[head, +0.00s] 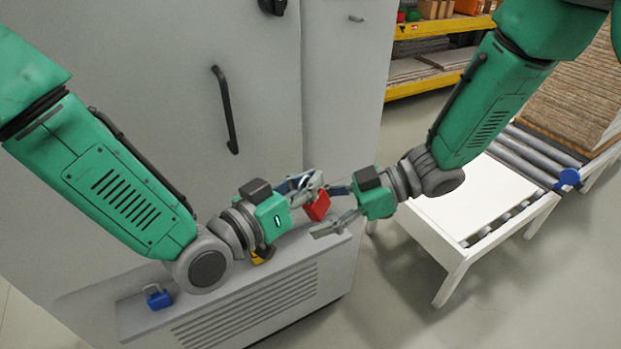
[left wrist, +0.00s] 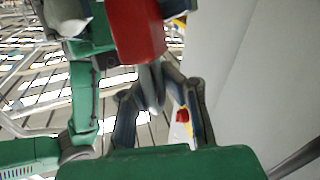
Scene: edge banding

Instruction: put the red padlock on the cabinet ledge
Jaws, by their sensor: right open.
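The red padlock (head: 317,206) hangs in the air above the right end of the cabinet ledge (head: 215,292). My left gripper (head: 308,184) is closed on its shackle, and the red body hangs clear below the fingers. In the left wrist view the padlock's red body (left wrist: 138,30) is close up, with the grey shackle between the converging fingers (left wrist: 152,82). My right gripper (head: 321,211) is open, its fingers spread on either side of the padlock in the head view. I cannot tell whether it touches the padlock.
A blue padlock (head: 158,297) stands at the ledge's left end. A yellow padlock (head: 262,256) is partly hidden behind my left wrist. The grey cabinet (head: 165,60) rises behind the ledge. A white roller table (head: 462,205) stands at right, and a yellow shelf (head: 420,85) behind.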

